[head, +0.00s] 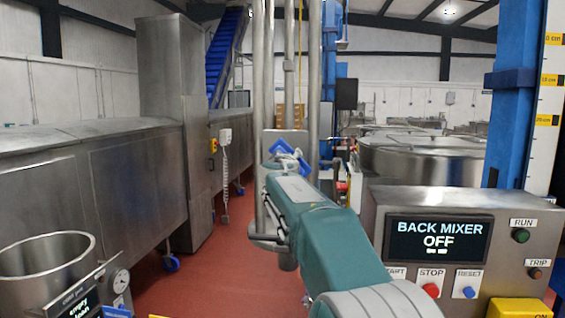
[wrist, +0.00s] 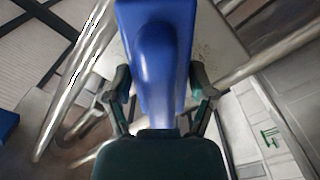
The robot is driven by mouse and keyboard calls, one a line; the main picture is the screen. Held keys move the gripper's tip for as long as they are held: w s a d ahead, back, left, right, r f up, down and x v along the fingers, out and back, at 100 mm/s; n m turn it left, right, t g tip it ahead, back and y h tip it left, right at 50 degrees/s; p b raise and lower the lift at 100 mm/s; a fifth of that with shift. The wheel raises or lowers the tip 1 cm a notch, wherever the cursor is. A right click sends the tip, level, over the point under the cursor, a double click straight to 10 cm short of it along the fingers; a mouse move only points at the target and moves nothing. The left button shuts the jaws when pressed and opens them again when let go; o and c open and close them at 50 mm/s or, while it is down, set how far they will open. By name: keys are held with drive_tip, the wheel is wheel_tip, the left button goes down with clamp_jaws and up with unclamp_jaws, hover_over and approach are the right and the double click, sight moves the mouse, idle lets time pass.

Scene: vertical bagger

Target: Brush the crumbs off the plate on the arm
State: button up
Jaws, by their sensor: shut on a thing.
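My gripper (wrist: 160,82) is shut on a blue brush (wrist: 160,45), with one dark finger on each side of its handle. The brush also shows, small, at the end of my arm in the head view (head: 290,155). Behind it is a flat grey plate (head: 274,137) among upright steel tubes. In the wrist view the plate (wrist: 214,42) lies behind the brush, partly hidden by it, with small dark specks on its surface. I cannot tell whether the brush touches the plate.
Steel tubes (head: 315,80) stand close around the plate. A steel housing (head: 90,180) runs along the left, with a steel cup (head: 45,262) in front. A panel reading BACK MIXER OFF (head: 437,235) is at the right. Red floor (head: 225,265) is open between.

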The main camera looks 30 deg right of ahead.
sight(264, 154)
drive_tip(key=shift+s+d, duration=0.55)
drive_tip(key=shift+d, duration=0.25)
drive_tip(key=shift+s+d, duration=0.55)
drive_tip(key=shift+d, duration=0.25)
drive_tip(key=shift+w+a, duration=1.15)
drive_tip(key=shift+a, duration=0.4)
drive_tip(key=shift+w+a, duration=1.1)
drive_tip(key=shift+a, duration=0.5)
drive_tip(key=shift+w+a, duration=1.15)
drive_tip(key=shift+a, duration=0.4)
drive_tip(key=shift+r, duration=0.2)
drive_tip(key=shift+s+d+r, duration=0.15)
drive_tip(key=shift+s+d, duration=0.15)
drive_tip(key=shift+d, duration=0.1)
drive_tip(key=shift+s+d, duration=0.55)
drive_tip(key=shift+d, duration=0.35)
drive_tip(key=shift+s+d, duration=0.5)
drive_tip(key=shift+d, duration=0.35)
drive_tip(key=shift+s+d, duration=0.65)
drive_tip(key=shift+d, duration=0.25)
drive_tip(key=shift+s+d, duration=0.6)
drive_tip(key=shift+d, duration=0.25)
drive_tip(key=shift+s+d, duration=0.65)
drive_tip(key=shift+d, duration=0.25)
drive_tip(key=shift+w+a, duration=1.1)
drive_tip(key=shift+a, duration=0.5)
drive_tip(key=shift+w+a, duration=1.05)
drive_tip(key=shift+a, duration=0.55)
drive_tip(key=shift+w+a, duration=1.1)
drive_tip(key=shift+a, duration=0.5)
